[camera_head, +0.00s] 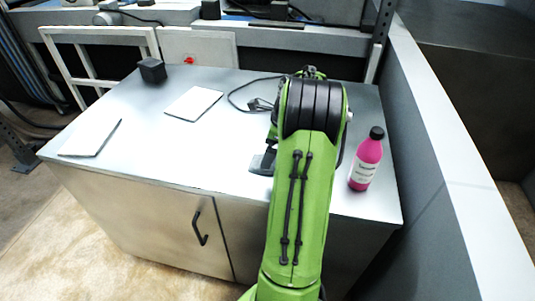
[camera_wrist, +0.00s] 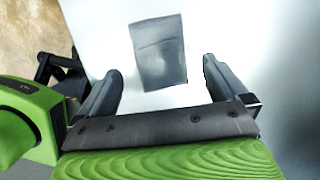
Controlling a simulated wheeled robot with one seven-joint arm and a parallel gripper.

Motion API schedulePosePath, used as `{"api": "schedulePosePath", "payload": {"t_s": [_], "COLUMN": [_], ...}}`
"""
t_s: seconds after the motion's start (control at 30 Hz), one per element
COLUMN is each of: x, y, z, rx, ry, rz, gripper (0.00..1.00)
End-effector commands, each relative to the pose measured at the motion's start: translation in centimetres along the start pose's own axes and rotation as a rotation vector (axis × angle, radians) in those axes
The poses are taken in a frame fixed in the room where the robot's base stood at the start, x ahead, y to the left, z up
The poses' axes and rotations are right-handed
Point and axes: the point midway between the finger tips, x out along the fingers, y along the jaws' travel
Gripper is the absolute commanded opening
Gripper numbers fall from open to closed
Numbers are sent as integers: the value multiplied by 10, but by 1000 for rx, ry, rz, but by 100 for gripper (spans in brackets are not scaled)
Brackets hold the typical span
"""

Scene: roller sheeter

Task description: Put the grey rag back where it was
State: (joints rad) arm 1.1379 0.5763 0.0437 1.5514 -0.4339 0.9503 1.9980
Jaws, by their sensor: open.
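The grey rag (camera_wrist: 158,45) lies flat on the pale tabletop in the wrist view, a small dark-grey rectangle with a crease across it. My gripper (camera_wrist: 160,68) is open, its two dark fingers apart. The rag appears between and just beyond the fingertips, and nothing is held. I cannot tell the height of the fingers above it. In the head view my green arm hides most of the gripper and the rag's area. A small grey patch shows left of the arm, and I cannot tell whether it is rag or gripper.
On the metal cabinet top (camera_head: 235,115) stand a pink bottle with a black cap (camera_head: 366,160), right of my arm, and a black box (camera_head: 152,70). Two white sheets (camera_head: 193,103) (camera_head: 90,137) lie at the left. A black cable (camera_head: 240,93) lies behind. A grey wall (camera_head: 420,130) bounds the right.

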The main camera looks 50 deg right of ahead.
Motion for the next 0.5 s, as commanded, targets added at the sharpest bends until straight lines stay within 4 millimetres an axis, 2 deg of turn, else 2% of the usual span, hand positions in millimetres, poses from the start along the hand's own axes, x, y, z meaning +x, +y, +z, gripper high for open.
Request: {"api": "schedulePosePath", "payload": {"t_s": [0.03,0.2,0.33,0.5], "x": [-22,-63,-78,-81], "y": [-1,0,0,0], "z": [1,1,1,0], "rx": [0,2,0,0], "ry": [-1,0,-1,0], "rz": [-5,-2,0,1], "gripper": [100,100,100,100]}}
